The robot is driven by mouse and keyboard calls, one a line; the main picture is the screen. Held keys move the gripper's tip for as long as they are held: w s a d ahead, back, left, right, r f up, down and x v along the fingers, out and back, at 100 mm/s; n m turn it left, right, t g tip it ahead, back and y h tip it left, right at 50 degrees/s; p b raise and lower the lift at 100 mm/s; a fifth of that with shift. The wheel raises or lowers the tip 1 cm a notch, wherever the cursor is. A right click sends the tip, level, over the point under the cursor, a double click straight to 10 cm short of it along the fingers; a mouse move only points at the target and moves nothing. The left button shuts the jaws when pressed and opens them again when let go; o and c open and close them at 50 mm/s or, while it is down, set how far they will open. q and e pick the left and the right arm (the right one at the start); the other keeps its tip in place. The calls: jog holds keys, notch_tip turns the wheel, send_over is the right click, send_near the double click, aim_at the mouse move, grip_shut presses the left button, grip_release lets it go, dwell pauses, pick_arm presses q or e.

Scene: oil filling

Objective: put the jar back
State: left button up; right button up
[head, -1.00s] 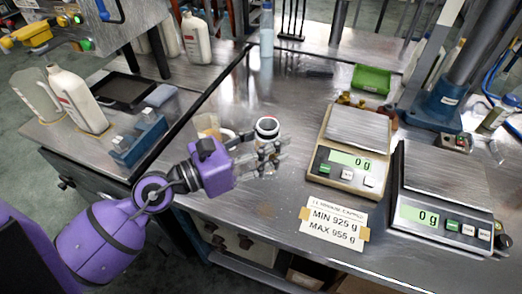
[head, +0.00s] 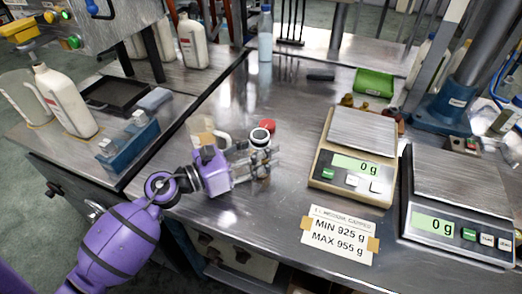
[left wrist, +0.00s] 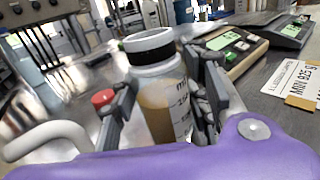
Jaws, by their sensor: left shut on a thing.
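A clear jar (head: 260,138) with a white and black rim stands upright between the fingers of my left gripper (head: 257,163). In the left wrist view the jar (left wrist: 160,100) is open at the top, holds amber contents and has a printed label on its side. The fingers of the gripper (left wrist: 165,115) are closed around its body. I cannot tell whether its base touches the table. A red round piece (head: 267,126) lies just behind the jar; it also shows in the left wrist view (left wrist: 103,98). My right gripper is out of view.
A beige scale (head: 352,165) and a grey scale (head: 460,190), both reading 0 g, stand to the right. A pale handled jug (head: 205,132) is close behind my gripper. A green bin (head: 373,82) sits farther back. The table (head: 295,110) is clear between jar and bin.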

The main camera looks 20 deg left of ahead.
pick_arm(q)
jog(key=shift+f, duration=0.1)
jog(key=o, duration=1.4)
jog(key=shift+r, duration=0.25)
jog(key=b+v, duration=0.2)
jog(key=v, duration=0.8)
jog(key=shift+s+a+f+b, duration=0.2)
jog(key=shift+s+a+b, duration=0.05)
jog(key=shift+a+b, duration=0.1)
jog(key=shift+s+a+r, duration=0.1)
jog(key=shift+s+a, duration=0.25)
jog(key=shift+s, duration=0.15)
